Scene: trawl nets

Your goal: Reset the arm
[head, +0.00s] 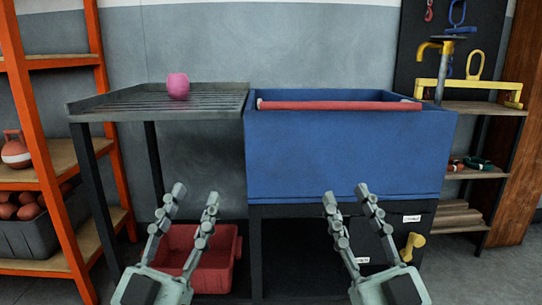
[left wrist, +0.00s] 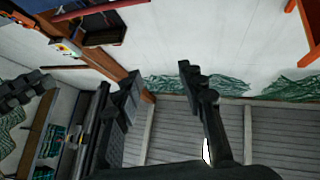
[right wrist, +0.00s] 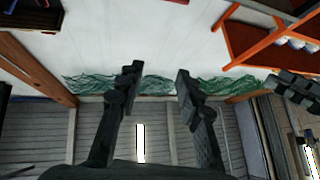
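My left gripper (head: 191,193) is open and empty in the lower middle of the head view, in front of a red crate. Its two fingers also stand apart in the left wrist view (left wrist: 158,78). My right gripper (head: 343,198) is open and empty in front of the lower part of the blue tub's stand. Its spread fingers also show in the right wrist view (right wrist: 160,75). Both grippers point upward in the head view and touch nothing that I can see.
A blue tub (head: 345,155) with a red bar (head: 340,105) across its top stands ahead. Left of it is a slatted metal table (head: 120,107) with a pink object (head: 178,86). A red crate (head: 215,268) sits low. Shelves flank both sides: orange-framed (head: 45,150) left, wooden (head: 485,108) right.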

